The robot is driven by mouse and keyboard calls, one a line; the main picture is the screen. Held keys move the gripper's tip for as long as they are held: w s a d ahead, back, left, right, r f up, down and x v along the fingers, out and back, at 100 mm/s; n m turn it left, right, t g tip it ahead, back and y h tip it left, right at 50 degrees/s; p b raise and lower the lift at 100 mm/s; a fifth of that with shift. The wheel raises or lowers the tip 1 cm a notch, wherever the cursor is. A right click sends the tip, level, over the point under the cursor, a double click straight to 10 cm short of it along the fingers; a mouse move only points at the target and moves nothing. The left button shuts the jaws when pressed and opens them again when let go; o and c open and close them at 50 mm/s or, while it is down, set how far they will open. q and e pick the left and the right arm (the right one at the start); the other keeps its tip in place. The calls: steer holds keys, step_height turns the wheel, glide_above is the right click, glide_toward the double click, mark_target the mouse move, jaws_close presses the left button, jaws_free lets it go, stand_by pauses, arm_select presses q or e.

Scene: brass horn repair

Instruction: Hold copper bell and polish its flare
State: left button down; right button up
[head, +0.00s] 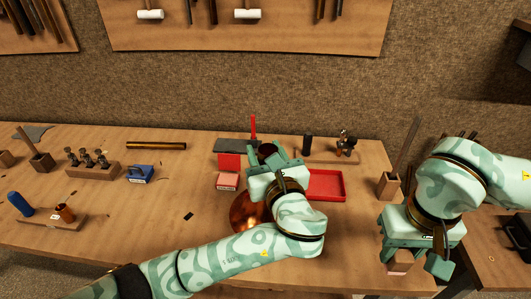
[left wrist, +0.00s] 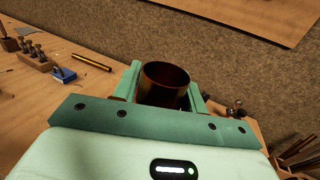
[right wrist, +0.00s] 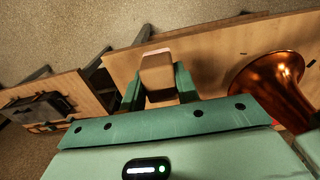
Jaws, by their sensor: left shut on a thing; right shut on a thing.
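The copper bell (head: 247,211) stands flare down on the bench, partly hidden behind my left arm. My left gripper (head: 268,158) is shut on its narrow upper tube. In the left wrist view the tube's open end (left wrist: 165,85) sits between the fingers. The flare (right wrist: 270,82) shows at the right of the right wrist view. My right gripper (head: 413,266) is shut on a small wooden block (right wrist: 157,75) with a pale edge. It holds the block near the bench's front right, to the right of the bell and apart from it.
A red tray (head: 328,184) lies just right of the bell. A pink-red box (head: 228,181) is at its left. A blue box (head: 140,174), a brass tube (head: 156,146) and wooden holders stand further left.

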arm_select(q)
steer(key=shift+f, duration=4.85)
steer(key=c, duration=0.9)
jaws_free()
steer(key=c, duration=0.8)
steer(key=shift+c, duration=0.3)
